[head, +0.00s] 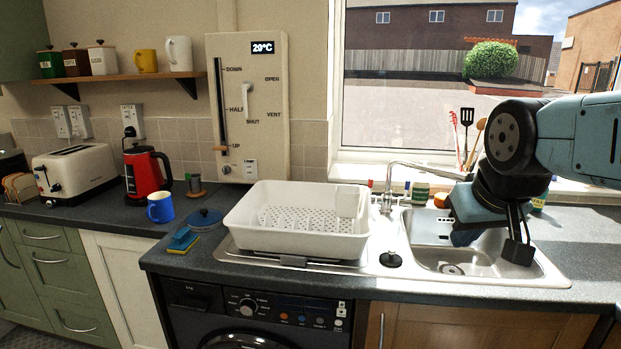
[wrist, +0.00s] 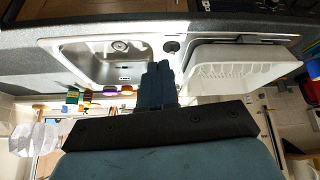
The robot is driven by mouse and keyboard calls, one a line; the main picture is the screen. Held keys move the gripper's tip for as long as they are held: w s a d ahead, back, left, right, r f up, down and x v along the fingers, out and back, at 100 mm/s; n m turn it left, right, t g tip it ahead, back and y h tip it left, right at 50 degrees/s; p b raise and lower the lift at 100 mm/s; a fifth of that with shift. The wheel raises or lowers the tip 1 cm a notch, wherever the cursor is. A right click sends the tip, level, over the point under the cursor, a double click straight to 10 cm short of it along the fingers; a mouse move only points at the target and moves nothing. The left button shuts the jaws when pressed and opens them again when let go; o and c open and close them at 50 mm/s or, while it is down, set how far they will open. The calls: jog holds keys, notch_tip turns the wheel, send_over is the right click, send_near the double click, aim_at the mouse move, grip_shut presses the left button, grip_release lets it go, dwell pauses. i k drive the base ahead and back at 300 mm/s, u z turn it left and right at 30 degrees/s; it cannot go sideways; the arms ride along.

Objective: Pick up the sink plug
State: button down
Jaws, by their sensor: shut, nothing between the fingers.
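The sink plug (head: 390,259) is a small black disc with a raised middle. It lies on the steel strip between the white dish rack and the sink bowl (head: 425,256). It also shows in the wrist view (wrist: 171,46), just beyond and slightly right of my fingertips. My gripper (head: 517,252) hangs over the right part of the sink bowl in the head view, to the right of the plug and apart from it. In the wrist view my gripper (wrist: 157,68) has its fingers together, with nothing between them.
The white dish rack (head: 290,245) stands left of the plug. The tap (head: 388,190) rises behind it. Jars (head: 420,192) and a utensil pot line the window sill. Space above the plug is clear.

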aim_at(390, 259)
jog(key=z, duration=1.3)
jog(key=k, duration=0.8)
jog(key=u, duration=0.45)
